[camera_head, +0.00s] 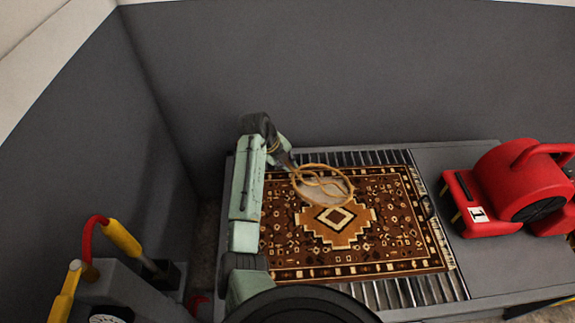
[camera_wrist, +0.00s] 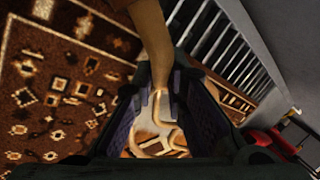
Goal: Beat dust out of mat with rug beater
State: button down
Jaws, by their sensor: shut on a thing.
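The rug beater (camera_head: 326,199) is a tan looped wicker paddle. Its looped head lies over the upper part of the mat in the head view; I cannot tell whether it touches. The mat (camera_head: 345,263) is brown and orange with a cream-edged diamond medallion, and lies flat on a slatted rack. My gripper (camera_head: 289,164) is shut on the beater's handle near the mat's upper left corner. In the wrist view, the handle (camera_wrist: 153,45) runs between the dark fingers of my gripper (camera_wrist: 155,98), with the loops beyond. The mat (camera_wrist: 45,85) fills the left there.
The slatted metal rack (camera_head: 385,294) shows around the mat. A red blower (camera_head: 515,185) stands on the grey bench right of it. A grey machine with a yellow-and-red hose (camera_head: 122,238) is at lower left. Grey walls (camera_head: 330,70) close the back and left.

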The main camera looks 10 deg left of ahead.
aim_at(291, 175)
jog(key=shift+f, duration=0.1)
notch_tip(291, 175, down, 4)
jog(key=b, duration=0.3)
jog(key=shift+r+p, duration=0.4)
jog(key=shift+r, duration=0.25)
jog(key=shift+r+p, duration=1.3)
jog(key=shift+r, duration=0.7)
jog(key=shift+f, duration=0.1)
notch_tip(291, 175, down, 5)
jog(key=b, duration=0.3)
jog(key=shift+b, duration=0.35)
notch_tip(291, 175, up, 5)
jog(key=p, duration=0.3)
